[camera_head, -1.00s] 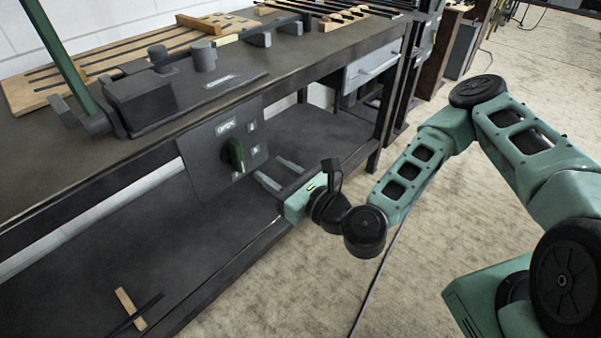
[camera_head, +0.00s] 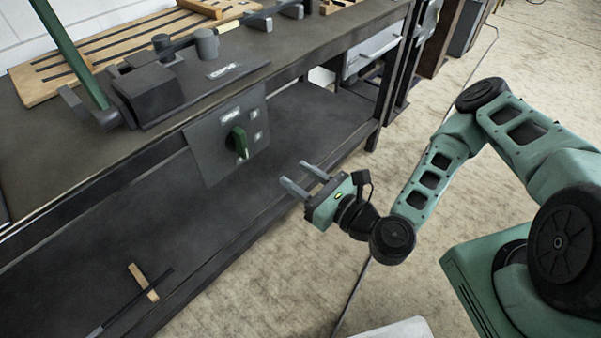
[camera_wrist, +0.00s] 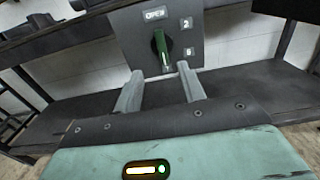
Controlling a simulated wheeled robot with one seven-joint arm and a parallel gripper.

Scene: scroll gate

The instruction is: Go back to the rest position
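My gripper (camera_head: 304,178) is out in front of the workbench, to the right of the grey control panel (camera_head: 205,155) and apart from it. Its two fingers are spread with nothing between them. The wrist view also shows my gripper (camera_wrist: 160,85) open. The panel has a green knob (camera_head: 238,142), which stands about upright and points to no finger contact. In the wrist view the knob (camera_wrist: 161,48) sits beyond the fingers, below a label that reads OPEN, with two more labels at its right.
The workbench (camera_head: 330,45) carries a dark machine block (camera_head: 150,95) with a green lever (camera_head: 68,52) and a slatted wooden board (camera_head: 40,80). A wooden piece (camera_head: 143,282) lies on the lower shelf.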

